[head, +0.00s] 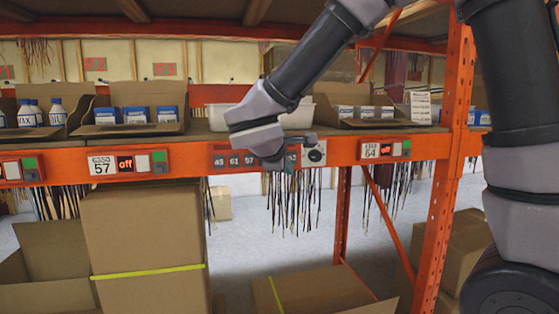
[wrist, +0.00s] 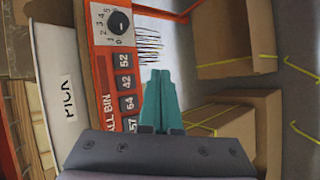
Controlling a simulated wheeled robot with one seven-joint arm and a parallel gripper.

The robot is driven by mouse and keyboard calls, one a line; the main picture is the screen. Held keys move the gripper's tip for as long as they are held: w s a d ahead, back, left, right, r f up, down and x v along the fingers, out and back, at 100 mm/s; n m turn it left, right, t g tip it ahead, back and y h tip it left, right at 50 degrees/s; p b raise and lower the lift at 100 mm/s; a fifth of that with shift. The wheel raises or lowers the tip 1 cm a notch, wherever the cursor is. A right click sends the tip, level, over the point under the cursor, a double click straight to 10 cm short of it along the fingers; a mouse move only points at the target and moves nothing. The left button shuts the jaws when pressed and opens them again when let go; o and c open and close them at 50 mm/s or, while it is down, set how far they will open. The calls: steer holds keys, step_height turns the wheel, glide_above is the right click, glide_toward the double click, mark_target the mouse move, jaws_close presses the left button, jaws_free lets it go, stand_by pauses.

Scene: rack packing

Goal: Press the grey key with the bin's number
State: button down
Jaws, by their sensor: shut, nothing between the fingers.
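A panel of dark grey number keys is set in the orange shelf beam. In the head view, keys 45 (head: 218,161), 61 (head: 234,160) and 57 (head: 249,159) show left of my gripper (head: 289,168), and one more shows at its right. In the wrist view, keys 52 (wrist: 124,61), 42 (wrist: 126,82) and one that looks like 54 or 64 (wrist: 128,103) are clear; a lower one is partly hidden. My gripper's teal fingers (wrist: 160,75) are shut and empty, beside the keys; I cannot tell whether they touch anything. A white bin (head: 218,116) stands on the shelf above, partly hidden.
A dial (head: 316,155) sits at the panel's right end. Other beam units read 57 (head: 103,165) and 64 (head: 371,151), each showing "off" with a white and a green button. Cardboard boxes (head: 145,235) stand below; strands hang under the beam. An orange upright (head: 446,190) stands right.

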steer(key=w+a, duration=0.2)
steer(key=w, duration=0.6)
steer(key=shift+w+a, duration=0.15)
steer(key=shift+a, duration=0.05)
steer(key=shift+w, duration=0.1)
stand_by(1.8)
steer(key=shift+w+a, duration=0.1)
steer(key=shift+w, duration=0.2)
steer(key=shift+w+a, duration=0.1)
steer(key=shift+w, duration=0.3)
stand_by(0.6)
steer(key=shift+s, duration=0.15)
steer(key=shift+s+d, duration=0.25)
steer(key=shift+s, duration=0.4)
steer(key=shift+s+d, duration=0.25)
steer(key=shift+s, duration=0.55)
steer(key=shift+s+d, duration=0.2)
steer(key=shift+s, duration=0.6)
steer(key=shift+s+d, duration=0.25)
steer(key=shift+s, duration=0.55)
